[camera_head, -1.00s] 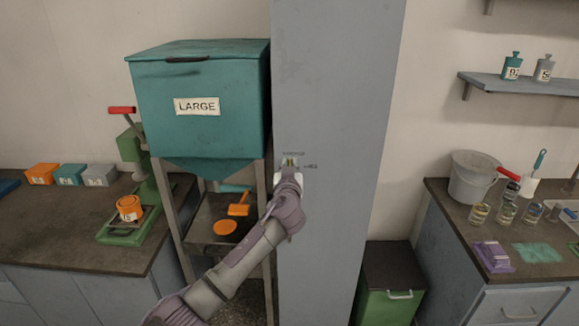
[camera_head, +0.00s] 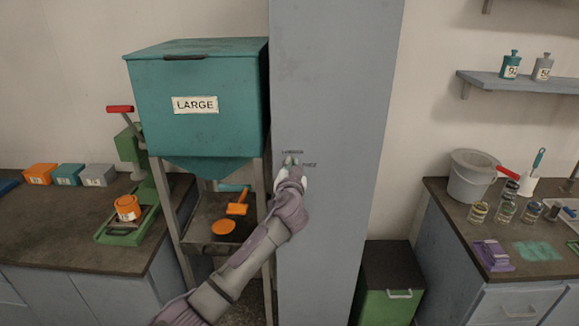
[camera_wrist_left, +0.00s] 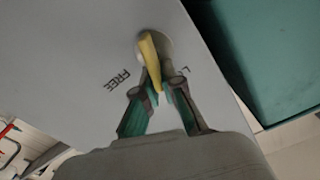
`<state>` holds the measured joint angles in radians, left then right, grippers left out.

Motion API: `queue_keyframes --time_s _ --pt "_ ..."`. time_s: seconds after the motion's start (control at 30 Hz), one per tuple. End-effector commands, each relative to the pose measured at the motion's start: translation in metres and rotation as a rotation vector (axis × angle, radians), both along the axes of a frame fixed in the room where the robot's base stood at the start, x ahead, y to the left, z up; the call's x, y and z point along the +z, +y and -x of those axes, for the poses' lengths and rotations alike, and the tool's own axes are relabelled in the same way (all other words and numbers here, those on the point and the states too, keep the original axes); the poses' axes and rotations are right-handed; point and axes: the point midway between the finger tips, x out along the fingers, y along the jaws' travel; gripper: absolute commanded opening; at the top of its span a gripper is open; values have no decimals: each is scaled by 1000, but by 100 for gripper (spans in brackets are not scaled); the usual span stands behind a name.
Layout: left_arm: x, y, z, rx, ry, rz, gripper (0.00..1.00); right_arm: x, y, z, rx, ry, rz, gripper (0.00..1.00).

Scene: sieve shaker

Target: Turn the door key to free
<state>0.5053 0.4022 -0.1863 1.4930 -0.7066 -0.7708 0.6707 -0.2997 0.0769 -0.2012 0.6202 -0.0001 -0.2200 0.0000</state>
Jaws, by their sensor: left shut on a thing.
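The door key (camera_wrist_left: 150,58) is a yellow piece standing out from a round lock on the tall grey door (camera_head: 335,90). In the left wrist view my left gripper (camera_wrist_left: 156,90) has its two green-padded fingers shut on the key. Dark lettering FREE (camera_wrist_left: 118,80) is on the door to one side of the lock. A second label is partly hidden behind a finger, with only its first letter showing. In the head view the left gripper (camera_head: 290,167) is at the door below a small dark label (camera_head: 292,152) and covers most of the key. My right gripper is not in view.
A teal bin marked LARGE (camera_head: 197,130) on a stand is close to the left of the door. A green box (camera_head: 385,306) stands on the floor at right. Counters are on both sides, the right one with jars and a bucket (camera_head: 470,178).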

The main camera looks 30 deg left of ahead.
Motion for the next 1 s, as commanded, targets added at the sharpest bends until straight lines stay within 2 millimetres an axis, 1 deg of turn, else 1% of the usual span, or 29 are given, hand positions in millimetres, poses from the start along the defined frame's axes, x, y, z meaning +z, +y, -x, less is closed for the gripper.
queue_keyframes --time_s 0.47,1.0 --pt "-5 -7 -4 0 239 -387 0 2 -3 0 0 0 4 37" --pt "-15 -12 -7 -1 497 -807 0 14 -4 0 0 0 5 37"
